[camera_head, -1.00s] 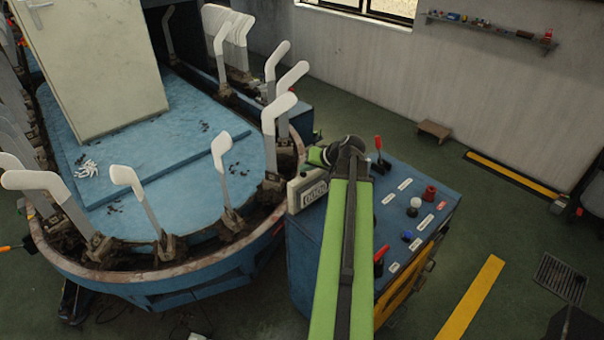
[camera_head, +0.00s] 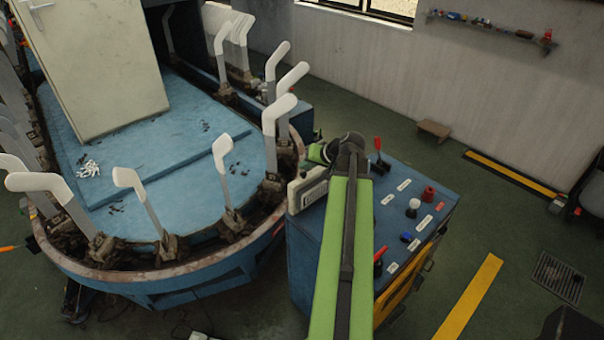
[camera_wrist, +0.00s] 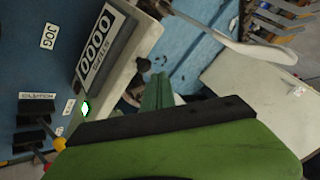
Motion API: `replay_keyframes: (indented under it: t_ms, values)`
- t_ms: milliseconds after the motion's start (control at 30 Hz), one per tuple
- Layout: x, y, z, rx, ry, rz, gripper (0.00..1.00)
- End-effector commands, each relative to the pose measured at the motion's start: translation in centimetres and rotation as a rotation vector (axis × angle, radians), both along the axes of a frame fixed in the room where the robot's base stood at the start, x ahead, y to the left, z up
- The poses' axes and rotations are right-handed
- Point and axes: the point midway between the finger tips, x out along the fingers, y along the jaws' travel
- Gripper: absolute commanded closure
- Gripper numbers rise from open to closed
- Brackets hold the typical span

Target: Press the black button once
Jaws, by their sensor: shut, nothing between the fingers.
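I cannot pick out the black button with certainty; my arm covers part of the blue control panel (camera_head: 310,245). In the head view my gripper (camera_head: 321,154) is at the far end of my green arm, beyond the panel's back edge and near the counter box (camera_head: 306,193). Its fingertips are small and partly hidden there. In the wrist view green and black parts of my own arm fill the lower middle. The counter (camera_wrist: 97,47) reads zeros, beside a JOG label (camera_wrist: 48,36). Black blocks (camera_wrist: 38,105) sit by a CLUTCH label, near a lit green-white lamp (camera_wrist: 86,108).
The panel also carries a red lever (camera_head: 378,145), a white knob (camera_head: 414,204), a red button (camera_head: 429,193) and a blue button (camera_head: 407,237). The boarding machine (camera_head: 165,285) with upright white boards (camera_head: 277,112) stands close at the left. Open floor lies to the right.

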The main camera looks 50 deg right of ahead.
Motion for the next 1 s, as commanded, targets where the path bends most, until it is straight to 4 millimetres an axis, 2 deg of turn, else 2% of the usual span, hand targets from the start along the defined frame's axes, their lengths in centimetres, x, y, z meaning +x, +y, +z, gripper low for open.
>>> replay_keyframes:
  t_ms: [533, 1000]
  values:
    - [0.0, 0.0, 5.0, 0.0, 0.0, 0.0, 1.0]
    - [0.0, 0.0, 5.0, 0.0, 0.0, 0.0, 1.0]
